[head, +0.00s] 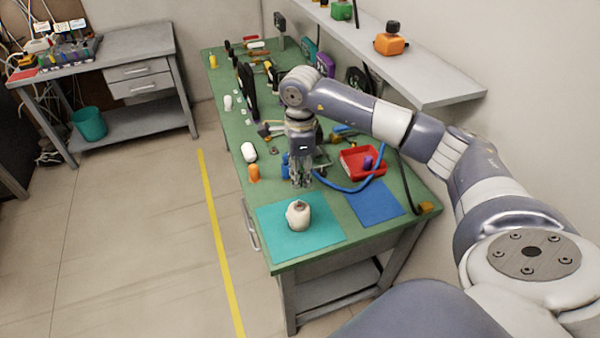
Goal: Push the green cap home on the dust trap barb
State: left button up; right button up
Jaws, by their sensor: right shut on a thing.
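The dust trap (298,217), a small off-white jar with a darker top, stands upright on the teal mat at the near end of the green bench. Its barb is too small to make out. My right gripper (302,184) points down behind and just above the jar in the picture, apparently apart from it. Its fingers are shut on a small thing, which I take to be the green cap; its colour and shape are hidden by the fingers. I see no green cap elsewhere on the mat. My left gripper is out of view.
A blue mat (375,203) lies right of the teal mat (270,240). A wall shelf (440,90) overhangs the bench's right side. The teal mat is otherwise clear.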

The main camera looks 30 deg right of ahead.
notch_tip(320, 180, down, 4)
jog(key=shift+r+b, duration=0.25)
jog(key=shift+b, duration=1)
jog(key=shift+f+b, duration=0.8)
jog(key=shift+f, duration=0.25)
jog(key=shift+b, duration=0.4)
jog(key=shift+f+b, duration=1.5)
jog(key=shift+f, duration=0.3)
jog(key=o, duration=1.1)
jog(key=shift+r, duration=0.1)
jog(key=shift+c, duration=0.2)
jog(key=shift+r, duration=0.15)
notch_tip(320, 180, up, 12)
jog(key=shift+f, duration=0.15)
